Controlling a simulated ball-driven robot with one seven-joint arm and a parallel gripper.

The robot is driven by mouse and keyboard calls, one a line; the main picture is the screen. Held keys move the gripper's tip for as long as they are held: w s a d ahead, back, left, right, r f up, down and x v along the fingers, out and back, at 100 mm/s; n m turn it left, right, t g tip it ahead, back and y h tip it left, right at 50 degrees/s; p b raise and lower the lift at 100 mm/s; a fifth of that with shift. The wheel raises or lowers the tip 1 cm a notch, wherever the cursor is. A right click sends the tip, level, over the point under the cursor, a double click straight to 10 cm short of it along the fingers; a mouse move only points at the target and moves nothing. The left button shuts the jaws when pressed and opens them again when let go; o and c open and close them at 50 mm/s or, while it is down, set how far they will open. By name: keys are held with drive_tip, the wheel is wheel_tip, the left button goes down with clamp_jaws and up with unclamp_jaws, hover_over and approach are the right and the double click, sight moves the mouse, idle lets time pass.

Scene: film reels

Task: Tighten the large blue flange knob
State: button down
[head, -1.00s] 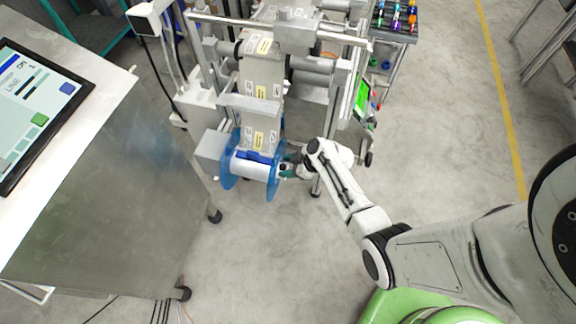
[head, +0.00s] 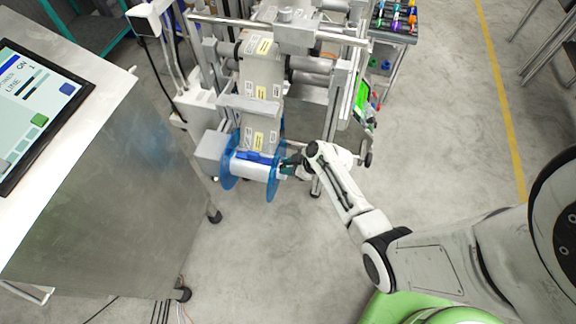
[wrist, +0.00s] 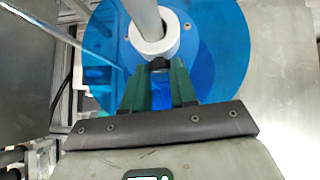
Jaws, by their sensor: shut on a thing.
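The large blue flange (head: 273,186) is a translucent disc on the right end of the white reel (head: 248,170) in the head view. In the wrist view the flange (wrist: 222,45) fills the upper middle, with a white collar (wrist: 154,46) and a grey shaft at its hub. My gripper (head: 290,166) is at the flange's hub from the right. In the wrist view the green fingers of my gripper (wrist: 159,72) are shut on the small dark flange knob (wrist: 159,64) just below the collar. Bright blue shows between the fingers. Most of the knob is hidden by them.
The machine frame (head: 315,65) with rollers stands behind the reel, with a label web running down to it. A steel cabinet with a screen (head: 35,105) stands at left. A cart with coloured items (head: 395,18) is at the back right.

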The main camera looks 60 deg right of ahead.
drive_tip(key=shift+s+a+m+t+h+p, duration=0.1)
drive_tip(key=shift+a+m+t+h+p, duration=0.1)
drive_tip(key=shift+m+h, duration=0.7)
drive_tip(key=shift+s+a+m+t+h+p, duration=0.1)
drive_tip(key=shift+a+m+h+p, duration=0.05)
drive_tip(key=shift+m+h, duration=0.7)
drive_tip(key=shift+f, duration=0.1)
drive_tip(key=shift+y, duration=0.25)
drive_tip(key=c, duration=0.9)
unclamp_jaws()
drive_tip(key=shift+w, duration=0.1)
drive_tip(key=shift+d, duration=0.1)
